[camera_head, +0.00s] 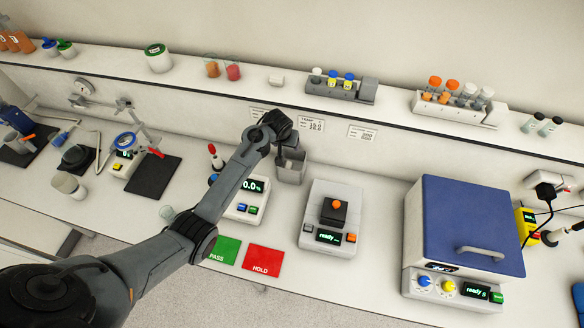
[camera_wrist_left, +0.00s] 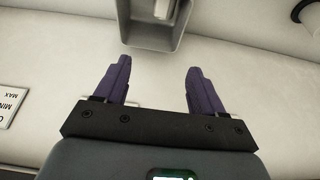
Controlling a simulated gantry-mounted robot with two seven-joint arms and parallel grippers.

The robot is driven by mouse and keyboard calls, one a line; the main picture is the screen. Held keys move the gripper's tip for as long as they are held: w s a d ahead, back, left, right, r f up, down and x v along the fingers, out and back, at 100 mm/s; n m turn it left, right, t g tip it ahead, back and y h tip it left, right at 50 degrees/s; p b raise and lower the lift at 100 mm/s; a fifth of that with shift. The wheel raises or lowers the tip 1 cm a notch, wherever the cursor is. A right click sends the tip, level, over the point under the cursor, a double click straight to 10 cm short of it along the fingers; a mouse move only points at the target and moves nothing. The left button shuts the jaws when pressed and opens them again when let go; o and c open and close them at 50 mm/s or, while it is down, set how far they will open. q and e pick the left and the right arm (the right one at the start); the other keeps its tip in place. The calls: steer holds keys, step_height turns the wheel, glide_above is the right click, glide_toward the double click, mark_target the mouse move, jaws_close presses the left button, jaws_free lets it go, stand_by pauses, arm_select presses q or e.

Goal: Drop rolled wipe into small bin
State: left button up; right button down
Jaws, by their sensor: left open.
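The small grey bin (camera_head: 291,168) stands against the back wall of the bench, under the shelf. Its grey edge also shows at the top of the left wrist view (camera_wrist_left: 150,38). My left gripper (camera_wrist_left: 157,72) is open, with two purple fingers apart and nothing between them. In the head view its arm reaches from the lower left, and the wrist is just above and left of the bin, hiding most of the gripper. A small pale object (camera_wrist_left: 164,8) shows inside the bin edge, cut off by the frame; I cannot tell if it is the rolled wipe. My right gripper is not in view.
A balance (camera_head: 245,198) stands left of the bin, and a device with an orange knob (camera_head: 328,222) stands to its right. A blue-lidded box (camera_head: 468,225) is farther right. Green (camera_head: 224,250) and red (camera_head: 263,259) cards lie in front. The shelf above holds vial racks (camera_head: 340,90).

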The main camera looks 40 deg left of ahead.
arm_select(q)
steer(key=v, duration=0.8)
steer(key=shift+b, duration=0.3)
